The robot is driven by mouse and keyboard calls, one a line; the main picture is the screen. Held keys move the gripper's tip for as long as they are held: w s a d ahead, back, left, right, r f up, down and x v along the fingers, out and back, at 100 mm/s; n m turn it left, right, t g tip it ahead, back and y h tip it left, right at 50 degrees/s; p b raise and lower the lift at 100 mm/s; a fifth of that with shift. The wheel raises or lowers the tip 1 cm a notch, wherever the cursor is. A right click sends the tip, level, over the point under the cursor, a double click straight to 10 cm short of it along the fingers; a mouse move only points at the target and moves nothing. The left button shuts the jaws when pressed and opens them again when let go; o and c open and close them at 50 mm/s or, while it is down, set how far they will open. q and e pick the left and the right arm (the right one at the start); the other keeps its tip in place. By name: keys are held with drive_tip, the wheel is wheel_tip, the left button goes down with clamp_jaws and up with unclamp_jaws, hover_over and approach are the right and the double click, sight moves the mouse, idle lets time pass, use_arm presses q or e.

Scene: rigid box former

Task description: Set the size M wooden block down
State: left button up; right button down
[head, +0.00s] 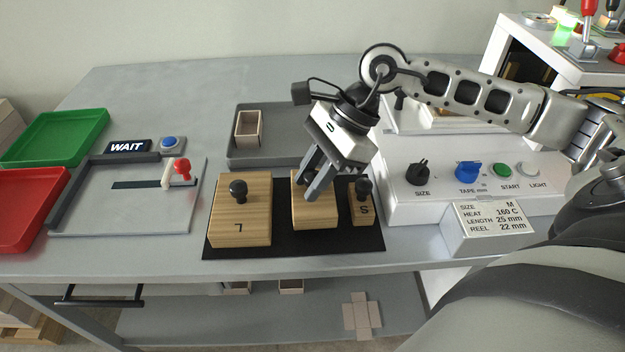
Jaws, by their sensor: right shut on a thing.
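The size M wooden block (314,214) is the middle of three blocks at the black mat (293,248). It sits between the L block (240,222) and the smaller S block (362,211). My left gripper is not in view.
Behind the mat is a grey tray (277,158) with a small open box (248,128). Right is the white machine (440,207) with knobs and a settings sign (490,225) reading size M. Left are a fixture plate (120,213) with a red knob, and green (52,135) and red (28,205) trays.

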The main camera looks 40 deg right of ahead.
drive_tip(key=shift+f, duration=0.95)
drive_tip(key=c, duration=1.2)
unclamp_jaws()
drive_tip(key=shift+o, duration=0.2)
drive_tip(key=shift+d+r, duration=0.1)
drive_tip(key=shift+r, duration=0.15)
drive_tip(key=v, duration=1.1)
drive_tip(key=shift+d+r, duration=0.15)
drive_tip(key=shift+r, duration=0.2)
drive_tip(key=shift+s, duration=0.1)
